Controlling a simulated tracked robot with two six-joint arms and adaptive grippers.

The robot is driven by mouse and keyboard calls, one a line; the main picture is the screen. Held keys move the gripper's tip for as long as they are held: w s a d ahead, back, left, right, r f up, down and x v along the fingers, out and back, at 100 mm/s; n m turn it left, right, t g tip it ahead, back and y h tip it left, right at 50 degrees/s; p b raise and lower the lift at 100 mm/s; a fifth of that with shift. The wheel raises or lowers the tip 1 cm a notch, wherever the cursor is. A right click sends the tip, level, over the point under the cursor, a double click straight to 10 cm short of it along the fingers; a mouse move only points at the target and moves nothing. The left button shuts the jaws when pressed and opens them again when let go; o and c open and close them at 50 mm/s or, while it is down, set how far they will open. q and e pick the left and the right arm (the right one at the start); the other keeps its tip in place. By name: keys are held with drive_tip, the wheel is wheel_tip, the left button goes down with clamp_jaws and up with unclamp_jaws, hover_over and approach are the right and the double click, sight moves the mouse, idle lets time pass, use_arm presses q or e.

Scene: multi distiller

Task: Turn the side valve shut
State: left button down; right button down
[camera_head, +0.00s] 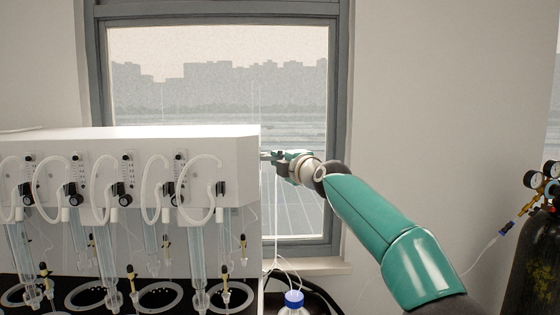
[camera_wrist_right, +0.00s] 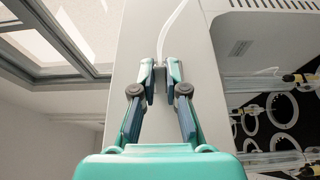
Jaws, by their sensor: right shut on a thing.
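The white multi distiller (camera_head: 190,142) stands at the left in the head view. My right gripper (camera_head: 274,157) reaches in from the right to the distiller's right end wall. In the right wrist view, my right gripper (camera_wrist_right: 160,74) has its two fingertips on either side of a small part at the wall, and is shut on it. This is the side valve (camera_wrist_right: 160,70), mostly hidden between the fingers, so I cannot tell how far it is turned. A white tube (camera_wrist_right: 170,35) runs from there along the wall. My left gripper is not in view.
Glass tubes, black knobs (camera_head: 125,200) and looped white hoses line the distiller's front. A blue-capped bottle (camera_head: 293,302) stands below its right end. A window (camera_head: 220,70) is behind. A dark gas cylinder (camera_head: 532,265) with gauges stands at the far right.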

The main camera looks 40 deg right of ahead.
drive_tip(key=shift+f, duration=0.1)
drive_tip(key=shift+w+a+f+m+t+h+b, duration=0.1)
drive_tip(key=shift+f+m+t+h+b, duration=0.3)
drive_tip(key=shift+m+b, duration=0.75)
drive_tip(key=shift+w+a+f+m+t+h+b, duration=0.2)
drive_tip(key=shift+f+m+b, duration=0.25)
drive_tip(key=shift+m+b, duration=0.75)
drive_tip(key=shift+w+a+f+m+t+h+b, duration=0.1)
drive_tip(key=shift+f+m+t+h+b, duration=0.3)
drive_tip(key=shift+m+b, duration=0.75)
drive_tip(key=shift+f, duration=0.15)
drive_tip(key=c, duration=1.2)
unclamp_jaws()
drive_tip(key=shift+s+r, duration=0.1)
drive_tip(key=shift+r, duration=0.15)
